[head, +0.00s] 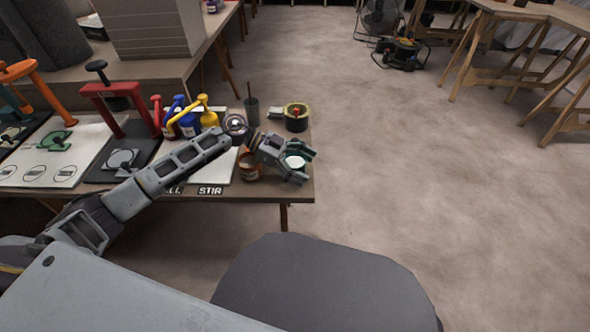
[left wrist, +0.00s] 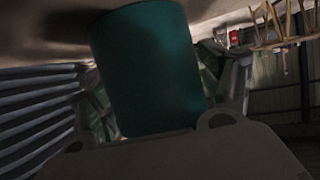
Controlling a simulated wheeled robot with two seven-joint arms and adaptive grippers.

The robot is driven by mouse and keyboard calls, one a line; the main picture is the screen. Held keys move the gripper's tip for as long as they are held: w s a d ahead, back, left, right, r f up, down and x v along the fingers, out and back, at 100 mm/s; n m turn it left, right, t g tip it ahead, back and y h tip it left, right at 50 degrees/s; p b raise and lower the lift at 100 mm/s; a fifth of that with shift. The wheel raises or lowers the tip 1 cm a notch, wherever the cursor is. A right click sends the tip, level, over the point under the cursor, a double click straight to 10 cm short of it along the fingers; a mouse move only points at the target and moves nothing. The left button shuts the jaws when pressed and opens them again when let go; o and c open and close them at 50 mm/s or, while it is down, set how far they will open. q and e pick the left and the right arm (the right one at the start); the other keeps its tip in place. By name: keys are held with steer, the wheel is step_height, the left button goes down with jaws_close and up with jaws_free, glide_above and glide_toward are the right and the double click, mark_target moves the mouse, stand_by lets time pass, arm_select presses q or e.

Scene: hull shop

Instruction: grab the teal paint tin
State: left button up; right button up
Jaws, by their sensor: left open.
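The teal paint tin shows large in the left wrist view (left wrist: 148,68), its plain side close to the camera. In the head view its pale top (head: 295,162) shows near the right end of the bench, partly covered by my gripper. My left gripper (head: 304,167) is open, with its fingers on either side of the tin. The fingers also show left and right of the tin in the wrist view. I cannot tell whether either finger touches it. My right gripper is not in view.
An orange-brown tin (head: 250,168) stands close left of the gripper. Blue and yellow handled items stand further left. The bench (head: 268,193) ends just right of the gripper; open floor lies beyond.

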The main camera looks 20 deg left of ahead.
arm_select(q)
steer(key=c, duration=1.2)
steer(key=shift+r, duration=0.15)
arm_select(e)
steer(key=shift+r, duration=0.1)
arm_select(q)
steer(key=shift+r+p, duration=0.35)
steer(key=shift+r, duration=0.15)
step_height(320, 180, up, 2)
steer(key=shift+r+p, duration=0.25)
steer(key=shift+p, duration=0.35)
steer(key=s+a+r+p, duration=0.3)
steer(key=s+a+p, duration=0.3)
steer(key=s+a, duration=0.6)
steer(key=shift+a+p, duration=0.3)
steer(key=shift+a, duration=0.35)
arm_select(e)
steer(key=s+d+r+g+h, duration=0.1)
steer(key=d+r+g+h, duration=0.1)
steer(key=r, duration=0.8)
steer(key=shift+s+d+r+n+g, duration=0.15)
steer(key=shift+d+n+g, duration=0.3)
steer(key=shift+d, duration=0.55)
